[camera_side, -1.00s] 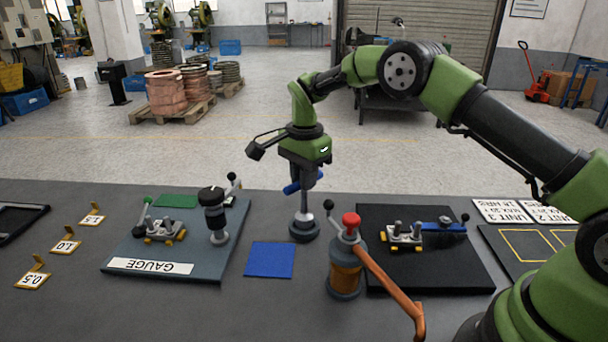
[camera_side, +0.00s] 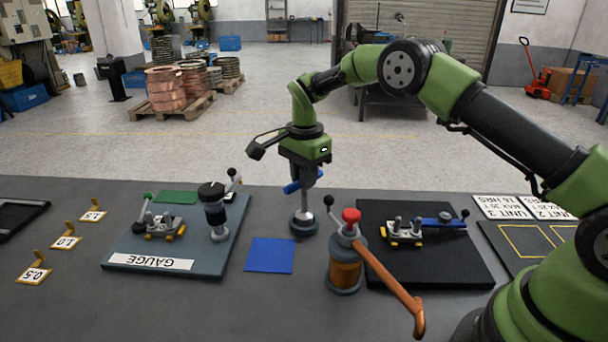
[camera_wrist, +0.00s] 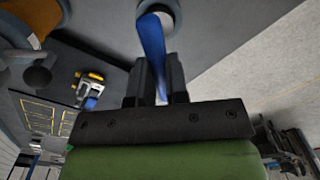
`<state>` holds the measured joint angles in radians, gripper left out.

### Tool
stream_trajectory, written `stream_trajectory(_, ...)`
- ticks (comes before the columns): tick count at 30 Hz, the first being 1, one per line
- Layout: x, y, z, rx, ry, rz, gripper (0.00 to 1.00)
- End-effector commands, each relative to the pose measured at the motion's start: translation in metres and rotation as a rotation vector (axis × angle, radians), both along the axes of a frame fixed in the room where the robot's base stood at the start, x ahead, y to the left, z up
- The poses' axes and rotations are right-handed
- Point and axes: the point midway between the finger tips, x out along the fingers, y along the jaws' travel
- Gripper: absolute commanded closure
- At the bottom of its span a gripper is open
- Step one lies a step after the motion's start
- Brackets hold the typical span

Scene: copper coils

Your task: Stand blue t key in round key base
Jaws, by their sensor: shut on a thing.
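The blue T key (camera_side: 294,187) is held in my gripper (camera_side: 304,184), its blue handle sticking out to the left of the jaws. Its shaft points down toward the round key base (camera_side: 304,226), a dark disc on the table. The shaft's lower end meets the base in the side view; how deep it sits I cannot tell. In the wrist view the blue key (camera_wrist: 152,45) runs from between the two dark fingers (camera_wrist: 160,85) to the round grey base (camera_wrist: 168,16).
A blue square mat (camera_side: 270,256) lies left of the base. An orange-handled tool with a red knob (camera_side: 351,215) stands close in front. The gauge plate (camera_side: 150,265) is left, a black plate (camera_side: 440,270) with a clamp right.

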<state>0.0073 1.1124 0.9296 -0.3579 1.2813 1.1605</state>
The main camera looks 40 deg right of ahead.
Motion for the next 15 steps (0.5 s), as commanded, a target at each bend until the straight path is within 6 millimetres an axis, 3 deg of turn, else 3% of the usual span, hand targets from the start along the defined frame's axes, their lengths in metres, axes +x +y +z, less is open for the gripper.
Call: stream_trajectory(15, 0.0000, 0.0001, -0.0062, 0.000, 0.000, 0.000, 1.00)
